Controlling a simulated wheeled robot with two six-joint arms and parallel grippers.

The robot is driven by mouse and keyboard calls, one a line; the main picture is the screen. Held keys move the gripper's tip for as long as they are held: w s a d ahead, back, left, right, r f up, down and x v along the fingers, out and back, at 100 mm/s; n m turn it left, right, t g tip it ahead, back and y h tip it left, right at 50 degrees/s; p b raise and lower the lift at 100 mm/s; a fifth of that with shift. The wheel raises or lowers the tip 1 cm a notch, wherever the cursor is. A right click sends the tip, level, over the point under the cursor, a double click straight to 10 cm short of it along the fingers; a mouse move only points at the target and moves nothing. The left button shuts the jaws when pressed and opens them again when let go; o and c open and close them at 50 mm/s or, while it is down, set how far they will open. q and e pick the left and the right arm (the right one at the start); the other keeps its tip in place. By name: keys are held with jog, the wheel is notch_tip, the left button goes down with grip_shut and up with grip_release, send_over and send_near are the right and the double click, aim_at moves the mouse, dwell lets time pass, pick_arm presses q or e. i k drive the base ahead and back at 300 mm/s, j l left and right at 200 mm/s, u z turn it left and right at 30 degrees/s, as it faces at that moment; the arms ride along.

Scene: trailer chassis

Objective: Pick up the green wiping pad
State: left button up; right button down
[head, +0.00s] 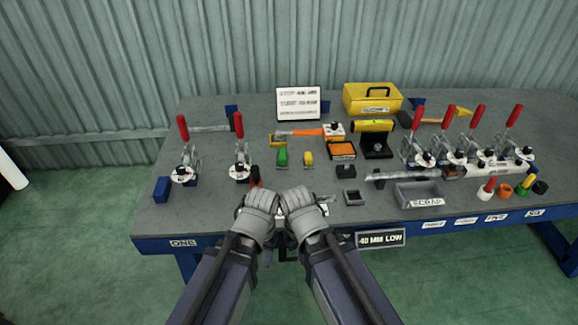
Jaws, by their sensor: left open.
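A small green block (282,156), which appears to be the green wiping pad, lies on the grey bench top (215,215) near its middle, left of a similar yellow piece (307,158). My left gripper (263,198) is over the front edge of the bench, nearer to me than the green block and apart from it. It is open, and I see nothing held in it. My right gripper (297,199) is close beside it on the right, also short of the green block. Its fingers are hidden, so I cannot tell how they stand.
Red-handled clamps (187,160) stand at the left and in a row at the right. An orange-handled tool (300,132) and an orange-topped tray (341,149) lie behind. A yellow toolbox (372,98) is at the back. A grey scrap bin (419,195) sits front right.

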aim_at(283, 157)
jog(key=i+j+u, duration=0.25)
jog(key=i+j, duration=0.15)
jog(key=i+j+u, duration=0.3)
jog(key=i, duration=0.15)
